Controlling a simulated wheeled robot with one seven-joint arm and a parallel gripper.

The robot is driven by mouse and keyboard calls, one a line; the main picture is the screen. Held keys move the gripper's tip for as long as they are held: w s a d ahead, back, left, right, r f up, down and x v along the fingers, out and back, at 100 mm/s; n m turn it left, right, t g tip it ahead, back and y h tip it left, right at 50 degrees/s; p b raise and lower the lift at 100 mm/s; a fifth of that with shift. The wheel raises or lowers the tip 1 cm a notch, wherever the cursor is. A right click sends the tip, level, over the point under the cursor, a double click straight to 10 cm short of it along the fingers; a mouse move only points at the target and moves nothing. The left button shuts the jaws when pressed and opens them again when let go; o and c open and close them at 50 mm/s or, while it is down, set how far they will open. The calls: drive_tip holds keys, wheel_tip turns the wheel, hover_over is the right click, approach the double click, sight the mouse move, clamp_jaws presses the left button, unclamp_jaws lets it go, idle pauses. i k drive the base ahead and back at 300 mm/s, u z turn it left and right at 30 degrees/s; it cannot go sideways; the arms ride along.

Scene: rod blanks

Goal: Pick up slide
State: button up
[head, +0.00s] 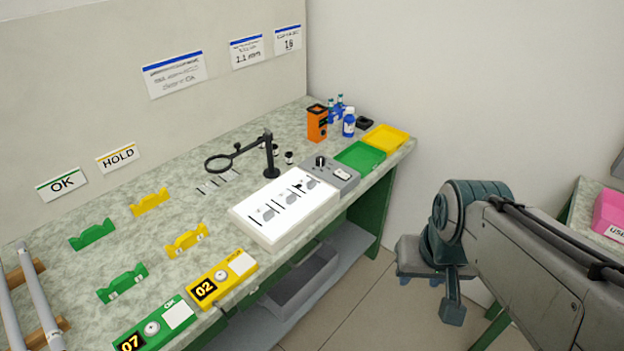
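No single object is clearly marked out as the slide. A white panel (285,226) lies on the bench, with several small grey shapes and dark strokes on its top, too small to make out. Several thin, pale, dark-edged pieces (217,183) lie on the bench below the magnifier; they could be slides, but I cannot tell. My gripper (440,285) is at the right, beyond the bench's front edge and well apart from the panel and the thin pieces. Its fingers are not clear enough to show whether they are open or shut.
A magnifier on a stand (270,158) rises behind the panel. A grey box with a knob (332,175) adjoins the panel. Green (360,156) and yellow (386,138) trays lie at the far right end. Yellow and green cradles (122,283) stand at left, beside rods (38,295).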

sight(306, 185)
drive_tip(key=z, duration=0.2)
drive_tip(key=i, duration=1.15)
drive_tip(key=u, duration=0.8)
